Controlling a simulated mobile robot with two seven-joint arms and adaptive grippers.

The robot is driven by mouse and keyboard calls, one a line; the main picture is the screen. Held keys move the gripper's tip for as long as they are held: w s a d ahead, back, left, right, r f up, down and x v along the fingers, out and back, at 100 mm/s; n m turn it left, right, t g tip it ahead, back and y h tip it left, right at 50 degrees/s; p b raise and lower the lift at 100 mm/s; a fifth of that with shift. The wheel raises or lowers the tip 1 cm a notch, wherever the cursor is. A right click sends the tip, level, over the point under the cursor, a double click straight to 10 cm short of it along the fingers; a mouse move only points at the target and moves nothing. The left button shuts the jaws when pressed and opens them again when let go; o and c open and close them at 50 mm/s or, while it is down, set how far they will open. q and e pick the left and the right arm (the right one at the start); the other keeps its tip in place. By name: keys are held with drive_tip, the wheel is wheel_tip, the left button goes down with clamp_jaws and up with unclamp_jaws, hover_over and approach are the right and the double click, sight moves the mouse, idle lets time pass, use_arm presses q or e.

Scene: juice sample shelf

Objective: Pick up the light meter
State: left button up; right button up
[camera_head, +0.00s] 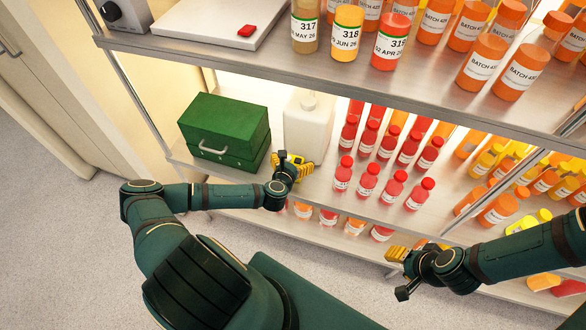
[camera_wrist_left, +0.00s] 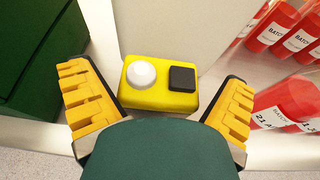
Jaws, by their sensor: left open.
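The light meter (camera_wrist_left: 160,101) is a yellow block with a white dome and a black square on top. In the left wrist view it lies on the shelf between the two yellow-padded fingers of my left gripper (camera_wrist_left: 157,76). The fingers are spread, with a gap on each side of the meter. In the head view my left gripper (camera_head: 292,163) is at the front of the middle shelf; meter and yellow pads are hard to tell apart there. My right gripper (camera_head: 399,273) hangs in front of the lower shelf; its finger opening is unclear.
A green toolbox (camera_head: 225,130) stands left of the left gripper, and a white jug (camera_head: 309,125) stands behind it. Several red bottles (camera_head: 367,180) stand to the right. The upper shelf (camera_head: 330,72) overhangs behind, carrying labelled bottles. The floor (camera_head: 60,240) in front is clear.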

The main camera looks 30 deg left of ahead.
use_arm(q)
drive_tip(key=c, duration=1.2)
drive_tip(key=shift+r, duration=0.1)
